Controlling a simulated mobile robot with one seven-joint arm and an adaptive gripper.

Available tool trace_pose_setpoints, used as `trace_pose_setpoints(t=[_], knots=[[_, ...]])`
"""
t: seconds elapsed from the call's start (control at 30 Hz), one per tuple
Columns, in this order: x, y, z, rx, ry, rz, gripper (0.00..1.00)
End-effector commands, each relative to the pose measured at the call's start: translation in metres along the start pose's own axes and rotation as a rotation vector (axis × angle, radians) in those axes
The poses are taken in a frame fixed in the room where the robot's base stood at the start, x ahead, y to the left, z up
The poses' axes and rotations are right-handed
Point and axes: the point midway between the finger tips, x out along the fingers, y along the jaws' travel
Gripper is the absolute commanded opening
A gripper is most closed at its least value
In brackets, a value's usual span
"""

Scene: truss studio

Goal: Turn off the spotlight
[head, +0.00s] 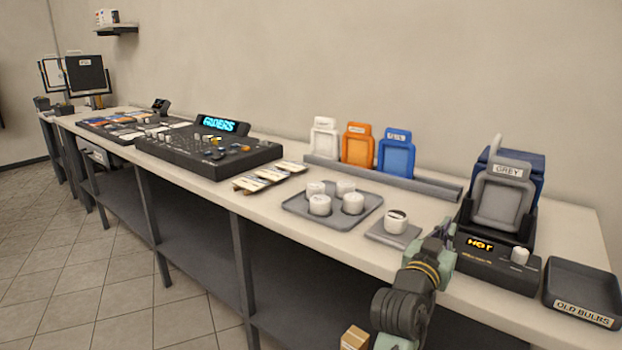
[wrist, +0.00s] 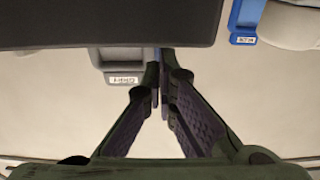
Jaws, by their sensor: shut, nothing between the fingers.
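The spotlight seems to be the unit with a dark base (head: 490,258) at the right of the counter. Its base has a lit display reading "HOT" and a pale knob (head: 519,256). A grey frame (head: 502,197) labelled GREY stands in its front, with a blue body (head: 535,178) behind. My gripper (head: 446,228) is just left of the base, in front of the counter's back. In the wrist view its fingers (wrist: 160,70) are together and empty, beside a labelled grey piece (wrist: 122,62). Whether they touch anything, I cannot tell.
An old bulbs tray (head: 583,288) stands right of the unit. White, orange (head: 357,146) and blue frames stand in a rack behind.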

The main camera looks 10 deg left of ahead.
Motion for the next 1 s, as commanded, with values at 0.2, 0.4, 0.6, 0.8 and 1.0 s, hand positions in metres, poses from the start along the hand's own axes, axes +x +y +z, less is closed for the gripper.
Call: trace_pose_setpoints(t=[0.2,0.4,0.6,0.8,1.0], knots=[[0.007,0.000,-0.019,-0.002,-0.096,0.001,0.00],[0.020,-0.002,-0.037,0.001,-0.120,-0.002,0.00],[-0.007,-0.002,-0.047,0.001,-0.124,-0.004,0.00],[-0.047,-0.002,-0.053,0.000,-0.122,-0.005,0.00],[-0.079,-0.011,-0.060,-0.001,-0.111,-0.028,0.00]])
